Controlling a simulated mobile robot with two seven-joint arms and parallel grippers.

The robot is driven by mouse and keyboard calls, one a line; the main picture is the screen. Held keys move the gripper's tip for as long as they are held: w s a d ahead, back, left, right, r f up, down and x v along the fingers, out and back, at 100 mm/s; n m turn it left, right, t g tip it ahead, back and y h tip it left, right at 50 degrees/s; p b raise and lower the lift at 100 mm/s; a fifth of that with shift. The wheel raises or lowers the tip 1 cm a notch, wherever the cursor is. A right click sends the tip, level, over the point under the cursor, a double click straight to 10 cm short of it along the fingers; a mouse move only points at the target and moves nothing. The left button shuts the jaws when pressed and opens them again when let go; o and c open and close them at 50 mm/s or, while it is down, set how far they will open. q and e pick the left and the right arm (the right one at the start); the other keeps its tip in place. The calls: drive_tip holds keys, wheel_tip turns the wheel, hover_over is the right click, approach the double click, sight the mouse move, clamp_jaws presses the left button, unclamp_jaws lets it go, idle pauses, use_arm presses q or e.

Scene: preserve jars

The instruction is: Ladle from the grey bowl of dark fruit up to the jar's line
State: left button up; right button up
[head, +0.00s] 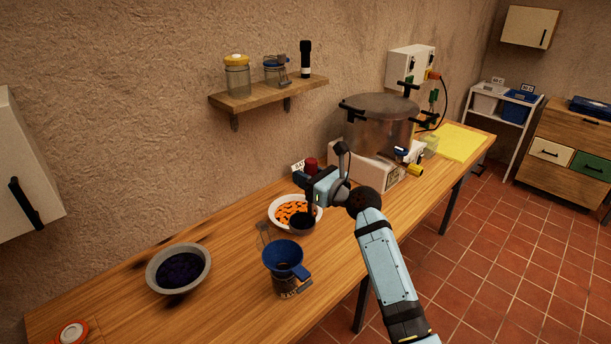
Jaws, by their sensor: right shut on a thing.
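The grey bowl (207,268) of dark fruit (180,269) stands at the left of the wooden table. A jar (279,286) with a blue funnel (284,254) in its mouth stands near the front edge; its wire clip shows at the left, and I cannot make out its line. My right gripper (314,196) is shut on a dark ladle (302,223). The ladle's cup is at the front right of a white bowl (273,222) of orange fruit (291,211), behind the funnel. I cannot tell whether cup and bowl touch, or what the cup holds. My left gripper is out of view.
A large lidded pot (378,130) stands at the back right, with a yellow mat (460,143) beyond it. A wall shelf (268,93) holds jars and a black torch. An orange-rimmed lid (72,332) lies front left. Table between grey bowl and jar is clear.

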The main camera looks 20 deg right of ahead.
drive_tip(key=shift+a+f+n, duration=0.15)
drive_tip(key=shift+a+f, duration=0.05)
drive_tip(key=shift+f, duration=0.3)
drive_tip(key=shift+a+f+n, duration=0.15)
drive_tip(key=shift+a+f, duration=0.05)
drive_tip(key=shift+f, duration=0.25)
drive_tip(key=shift+a+f+n+g+b, duration=0.15)
drive_tip(key=shift+a+f+n+b, duration=0.05)
drive_tip(key=shift+f+b, duration=0.35)
drive_tip(key=shift+a+f+n+g+b, duration=0.15)
drive_tip(key=shift+a+f+n+b, duration=0.05)
drive_tip(key=shift+f+b, duration=0.3)
drive_tip(key=shift+r, duration=0.1)
drive_tip(key=shift+a, duration=0.1)
drive_tip(key=a+f+n+g+h, duration=0.1)
drive_tip(key=a+n+h, duration=0.1)
drive_tip(key=a+n, duration=0.2)
drive_tip(key=shift+a+f, duration=0.15)
drive_tip(key=shift+a, duration=0.85)
drive_tip(key=shift+s+a+f+n, duration=0.1)
drive_tip(key=shift+a+f+n, duration=0.05)
drive_tip(key=shift+a+n, duration=0.3)
